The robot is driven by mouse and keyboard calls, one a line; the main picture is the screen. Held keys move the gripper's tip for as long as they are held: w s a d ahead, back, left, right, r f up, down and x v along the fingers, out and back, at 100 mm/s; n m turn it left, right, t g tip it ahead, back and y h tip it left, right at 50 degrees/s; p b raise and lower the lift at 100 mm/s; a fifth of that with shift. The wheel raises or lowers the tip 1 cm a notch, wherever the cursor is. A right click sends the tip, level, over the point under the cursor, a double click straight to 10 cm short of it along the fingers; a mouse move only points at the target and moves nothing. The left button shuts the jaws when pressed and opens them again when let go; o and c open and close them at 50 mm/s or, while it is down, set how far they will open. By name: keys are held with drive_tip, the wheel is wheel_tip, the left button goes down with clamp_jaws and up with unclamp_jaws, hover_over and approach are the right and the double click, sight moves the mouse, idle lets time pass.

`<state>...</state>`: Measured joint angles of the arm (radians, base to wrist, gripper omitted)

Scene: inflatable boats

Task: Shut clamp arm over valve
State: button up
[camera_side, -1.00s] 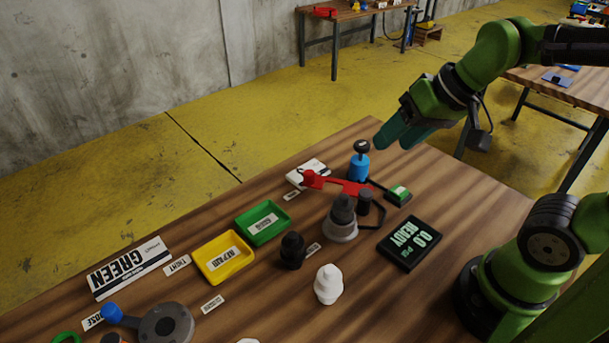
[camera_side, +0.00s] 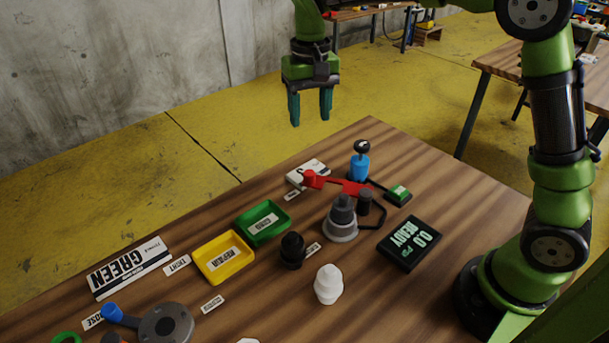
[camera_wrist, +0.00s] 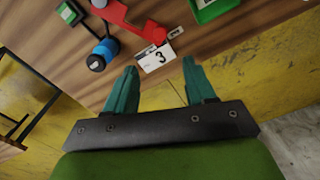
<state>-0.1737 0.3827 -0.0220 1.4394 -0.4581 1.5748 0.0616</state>
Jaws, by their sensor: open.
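The red clamp arm (camera_side: 345,186) lies roughly level behind the grey valve-like piece (camera_side: 342,217), pointing left and ending in a red knob (camera_side: 312,180). It does not cover that piece. In the wrist view the clamp arm (camera_wrist: 122,17) enters from the top edge, and its red knob (camera_wrist: 154,33) sits ahead of my fingers. My gripper (camera_side: 310,119) hangs open, fingers down and empty, high behind the table's back edge. In the wrist view my gripper (camera_wrist: 160,68) shows two teal fingers spread apart. The grey piece is outside the wrist view.
A blue cylinder with a black ball top (camera_side: 359,166) stands beside the clamp arm. A white number card (camera_wrist: 158,57) lies near the knob. A black cap (camera_side: 292,250), white cap (camera_side: 328,285), display (camera_side: 409,243), green tray (camera_side: 264,223) and yellow tray (camera_side: 224,258) stand nearby.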

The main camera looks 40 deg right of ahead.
sight(309, 172)
wheel_tip(309, 172, down, 15)
drive_tip(key=shift+f, duration=0.2)
idle(0.3)
clamp_jaws()
